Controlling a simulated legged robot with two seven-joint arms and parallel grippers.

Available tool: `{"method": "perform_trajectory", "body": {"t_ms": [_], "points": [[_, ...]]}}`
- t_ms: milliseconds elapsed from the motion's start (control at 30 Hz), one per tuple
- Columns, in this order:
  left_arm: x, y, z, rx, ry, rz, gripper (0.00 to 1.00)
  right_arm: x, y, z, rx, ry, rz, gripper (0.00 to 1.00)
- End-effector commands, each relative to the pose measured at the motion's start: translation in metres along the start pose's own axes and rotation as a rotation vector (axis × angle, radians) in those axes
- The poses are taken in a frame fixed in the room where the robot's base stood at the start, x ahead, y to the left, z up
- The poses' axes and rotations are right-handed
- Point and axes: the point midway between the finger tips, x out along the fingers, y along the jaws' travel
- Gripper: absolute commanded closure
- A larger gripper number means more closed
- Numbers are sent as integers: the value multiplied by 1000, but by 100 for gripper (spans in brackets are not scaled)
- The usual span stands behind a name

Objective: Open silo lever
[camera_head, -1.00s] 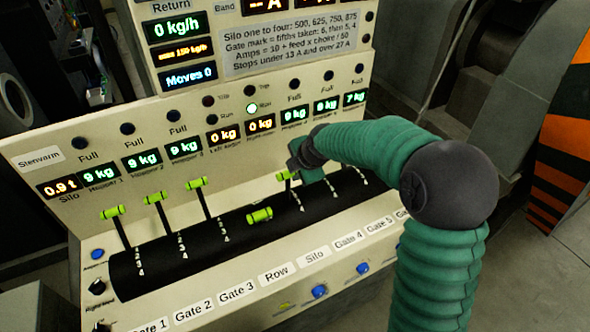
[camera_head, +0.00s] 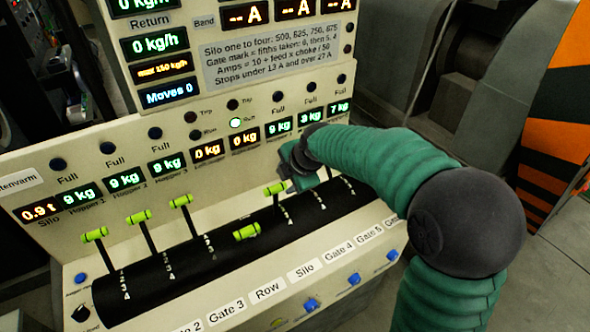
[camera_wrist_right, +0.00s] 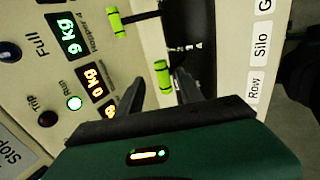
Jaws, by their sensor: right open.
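The silo lever has a bright green knob (camera_head: 274,189) and stands at a middle angle in the black curved cover, in the column above the Silo label (camera_head: 303,270). In the right wrist view its knob (camera_wrist_right: 161,75) appears between my two dark fingers. My right gripper (camera_wrist_right: 160,95) is open; its teal body (camera_head: 297,168) is close to the knob, on its upper right in the head view. I cannot tell whether a finger touches it. The fingertips are hidden in the head view. My left gripper is out of view.
The row lever knob (camera_head: 247,232) sits lower, just left of the silo lever. Gate levers one to three (camera_head: 138,216) stand upright further left. A neighbouring knob (camera_wrist_right: 117,22) lies above the fingers in the wrist view. Displays line the panel behind.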

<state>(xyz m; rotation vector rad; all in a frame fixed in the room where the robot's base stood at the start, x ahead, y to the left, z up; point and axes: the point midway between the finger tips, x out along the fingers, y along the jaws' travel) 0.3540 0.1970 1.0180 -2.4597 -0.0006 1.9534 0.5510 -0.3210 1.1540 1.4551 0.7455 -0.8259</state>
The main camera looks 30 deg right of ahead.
Motion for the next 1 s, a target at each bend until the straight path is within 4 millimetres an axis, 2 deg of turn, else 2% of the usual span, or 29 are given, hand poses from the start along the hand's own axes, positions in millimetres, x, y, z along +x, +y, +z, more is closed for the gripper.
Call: {"method": "perform_trajectory", "body": {"t_ms": [33,200,400,867,1000], "points": [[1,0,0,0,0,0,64,-16,2,2,1,-6,6,56],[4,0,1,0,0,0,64,-63,1,2,-1,-4,3,56],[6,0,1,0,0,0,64,-95,1,1,-1,1,-3,56],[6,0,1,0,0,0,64,-101,1,1,0,2,-5,56],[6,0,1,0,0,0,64,-93,-6,-4,50,6,-19,56]]}}
